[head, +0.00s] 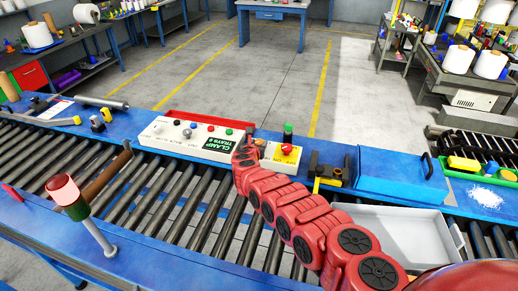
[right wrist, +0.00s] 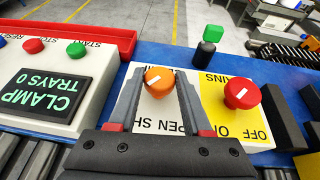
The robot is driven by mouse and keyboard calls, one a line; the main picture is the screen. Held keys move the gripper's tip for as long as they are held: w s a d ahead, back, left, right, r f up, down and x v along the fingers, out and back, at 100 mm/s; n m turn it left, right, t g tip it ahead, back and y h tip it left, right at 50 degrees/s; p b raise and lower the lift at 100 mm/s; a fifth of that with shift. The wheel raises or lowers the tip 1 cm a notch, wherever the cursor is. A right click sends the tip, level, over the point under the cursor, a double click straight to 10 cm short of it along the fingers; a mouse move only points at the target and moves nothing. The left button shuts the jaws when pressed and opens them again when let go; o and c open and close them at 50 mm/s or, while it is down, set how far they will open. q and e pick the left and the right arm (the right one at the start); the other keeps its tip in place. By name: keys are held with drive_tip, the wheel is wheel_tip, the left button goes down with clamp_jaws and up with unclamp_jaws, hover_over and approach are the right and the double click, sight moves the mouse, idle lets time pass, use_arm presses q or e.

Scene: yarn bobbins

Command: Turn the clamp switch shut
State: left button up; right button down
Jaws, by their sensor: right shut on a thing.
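The clamp switch is an orange knob (right wrist: 158,80) with a white mark, on a white plate lettered for open and shut. In the right wrist view the plate's words are upside down and partly covered by my fingers. The white mark slants up to the right. My right gripper (right wrist: 160,92) is shut on the orange knob, one finger on each side. In the head view my red right arm reaches in from the lower right, and its gripper (head: 257,147) hides the knob. My left gripper is not in view.
A red knob (right wrist: 241,93) on a yellow mains plate sits close to the right of my fingers. A control box (head: 185,137) with a display reading CLAMP TRAYS 0 is to the left. A green-topped post (head: 288,129) stands behind. A grey tray (head: 405,225) lies on the rollers.

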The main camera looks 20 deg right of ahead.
drive_tip(key=shift+f+m+g+h+b, duration=0.15)
drive_tip(key=shift+m+g+h+b, duration=0.25)
drive_tip(key=shift+m+b, duration=0.15)
drive_tip(key=shift+c, duration=1.8)
unclamp_jaws()
drive_tip(key=shift+w, duration=0.1)
